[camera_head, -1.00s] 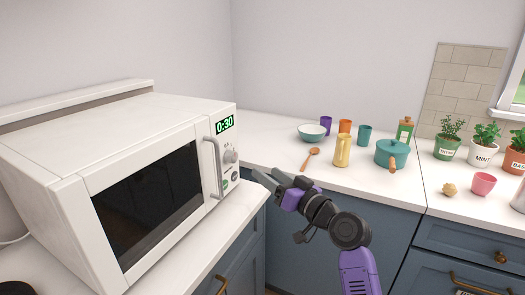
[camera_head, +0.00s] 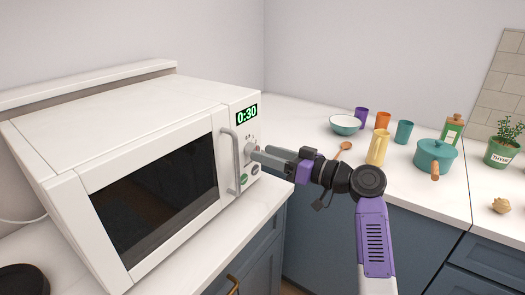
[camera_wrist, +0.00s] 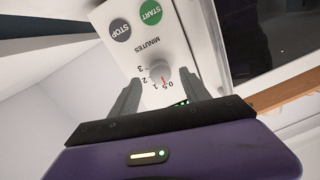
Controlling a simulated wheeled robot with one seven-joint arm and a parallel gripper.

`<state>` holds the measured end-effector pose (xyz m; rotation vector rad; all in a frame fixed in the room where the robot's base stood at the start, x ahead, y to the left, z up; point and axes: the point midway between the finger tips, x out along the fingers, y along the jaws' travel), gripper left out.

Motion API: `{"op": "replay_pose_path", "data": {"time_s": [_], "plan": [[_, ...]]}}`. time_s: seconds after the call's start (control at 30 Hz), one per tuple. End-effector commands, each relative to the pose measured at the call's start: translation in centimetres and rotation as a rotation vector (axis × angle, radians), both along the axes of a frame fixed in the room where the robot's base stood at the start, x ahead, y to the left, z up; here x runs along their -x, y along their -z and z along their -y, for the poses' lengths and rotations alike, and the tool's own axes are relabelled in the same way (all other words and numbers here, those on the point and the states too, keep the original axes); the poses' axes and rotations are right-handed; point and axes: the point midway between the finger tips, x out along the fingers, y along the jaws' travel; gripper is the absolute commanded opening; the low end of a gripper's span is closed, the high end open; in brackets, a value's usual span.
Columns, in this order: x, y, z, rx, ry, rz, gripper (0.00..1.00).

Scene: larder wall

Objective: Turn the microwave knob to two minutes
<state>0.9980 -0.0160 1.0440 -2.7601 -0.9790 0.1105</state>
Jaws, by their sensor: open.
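The white microwave (camera_head: 130,105) stands on the counter at the left, its display (camera_head: 246,114) reading 0:30. Its door is shut. The small grey knob (camera_wrist: 160,77) shows in the wrist view, with a dial marked 0.5, 1, 2, 3 and the word MINUTES. The red mark is by 0.5. My gripper (camera_head: 257,152) is open in front of the control panel, and its fingers partly hide the knob in the head view. In the wrist view my gripper (camera_wrist: 162,93) has a finger on either side of the knob; I cannot tell whether they touch it.
Green START (camera_wrist: 150,12) and grey STOP (camera_wrist: 119,30) buttons are on the panel near the knob. The door handle (camera_head: 235,160) stands out just left of my fingers.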

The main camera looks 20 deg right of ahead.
Motion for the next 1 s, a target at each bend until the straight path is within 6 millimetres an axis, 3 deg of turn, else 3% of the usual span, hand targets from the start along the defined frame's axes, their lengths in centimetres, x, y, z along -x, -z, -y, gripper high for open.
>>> {"op": "replay_pose_path", "data": {"time_s": [0.2, 0.5, 0.77, 1.0], "plan": [[-1.5, -0.1, -1.2, 0.000, 0.001, 0.001, 0.55], [-1.7, 0.0, -1.3, 0.000, 0.002, 0.000, 0.55], [-1.6, 0.0, -1.3, 0.000, 0.002, -0.001, 0.03], [-1.6, 0.0, -1.3, -0.009, 0.001, -0.006, 0.00]]}}
